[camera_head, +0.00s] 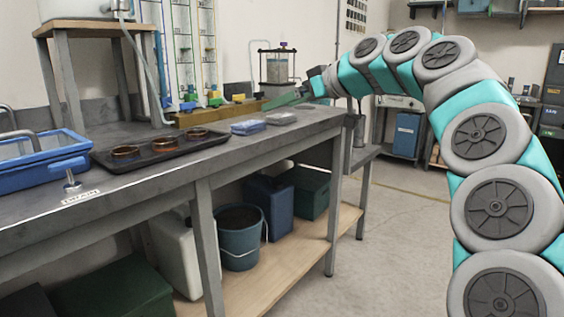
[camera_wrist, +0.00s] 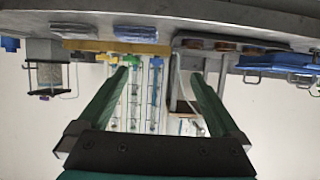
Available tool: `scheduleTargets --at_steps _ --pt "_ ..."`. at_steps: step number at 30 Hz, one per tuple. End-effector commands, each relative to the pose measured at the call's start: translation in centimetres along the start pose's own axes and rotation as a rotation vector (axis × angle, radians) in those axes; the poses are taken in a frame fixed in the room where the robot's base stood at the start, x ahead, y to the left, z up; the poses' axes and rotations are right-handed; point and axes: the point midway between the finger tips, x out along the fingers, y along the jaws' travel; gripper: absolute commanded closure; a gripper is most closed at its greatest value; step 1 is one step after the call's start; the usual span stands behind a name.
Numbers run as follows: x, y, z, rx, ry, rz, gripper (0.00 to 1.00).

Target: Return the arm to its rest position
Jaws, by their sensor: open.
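My arm (camera_head: 480,135) rises at the right of the head view and curves over to the left in grey and teal segments. My gripper (camera_head: 285,100) is at its far end, above the far part of the workbench, pointing left. In the wrist view my gripper (camera_wrist: 160,82) shows two green fingers spread wide apart, with nothing held between them. The wrist picture appears upside down, with the bench along the top. Whether the fingers touch anything behind them cannot be told.
The workbench (camera_head: 120,198) carries a dark tray (camera_head: 165,155) with copper-coloured dishes, a blue tub (camera_head: 40,165), clear packets (camera_head: 248,127) and a wooden block with coloured valves (camera_head: 215,115). A caged glass vessel (camera_head: 277,68) stands behind my gripper. The floor (camera_head: 385,235) between bench and arm is clear.

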Motion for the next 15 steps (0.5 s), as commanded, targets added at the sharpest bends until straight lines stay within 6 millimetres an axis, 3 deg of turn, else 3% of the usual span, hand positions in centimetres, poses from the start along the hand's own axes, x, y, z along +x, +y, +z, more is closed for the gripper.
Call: scheduleTargets --at_steps 8,15 --pt "0.1 -2.5 1.7 0.027 -0.064 -0.027 0.00" --pt "-0.1 -5.7 4.5 0.068 -0.159 -0.049 0.00"
